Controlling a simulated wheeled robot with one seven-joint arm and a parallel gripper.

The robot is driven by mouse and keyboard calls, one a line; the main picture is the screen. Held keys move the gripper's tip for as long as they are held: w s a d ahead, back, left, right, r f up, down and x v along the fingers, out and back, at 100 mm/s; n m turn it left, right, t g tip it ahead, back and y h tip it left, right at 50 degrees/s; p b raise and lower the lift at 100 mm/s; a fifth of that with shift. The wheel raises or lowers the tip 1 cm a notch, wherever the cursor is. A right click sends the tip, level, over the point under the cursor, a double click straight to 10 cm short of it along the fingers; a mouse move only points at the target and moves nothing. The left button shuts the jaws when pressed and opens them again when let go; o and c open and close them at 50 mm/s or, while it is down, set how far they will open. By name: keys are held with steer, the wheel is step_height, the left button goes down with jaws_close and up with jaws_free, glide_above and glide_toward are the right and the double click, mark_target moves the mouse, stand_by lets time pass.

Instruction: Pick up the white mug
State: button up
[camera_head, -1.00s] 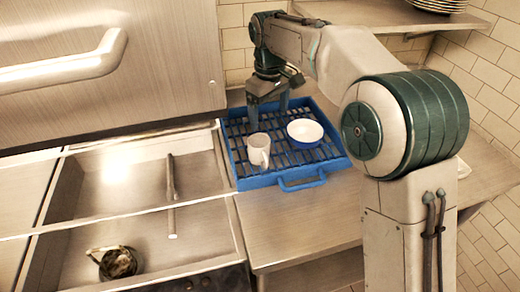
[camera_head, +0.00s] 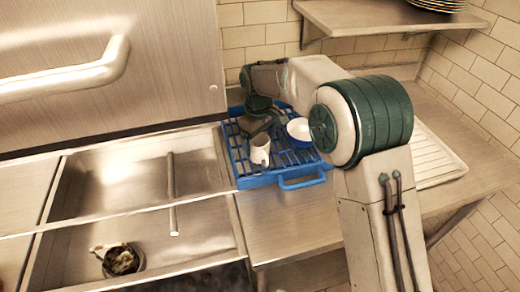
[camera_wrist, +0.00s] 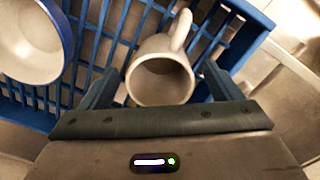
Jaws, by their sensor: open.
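A white bowl with a blue rim (camera_head: 298,130) sits in the rack to the right of the mug. A sink (camera_head: 120,200) with a dark container (camera_head: 122,260) lies left. A white ribbed drainboard (camera_head: 435,160) is at right. A shelf (camera_head: 375,15) with plates (camera_head: 436,4) hangs above.

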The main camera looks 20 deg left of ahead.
steer(key=shift+w+f, duration=0.1)
steer(key=shift+f, duration=1.25)
steer(key=c, duration=1.2)
steer(key=shift+r, duration=0.15)
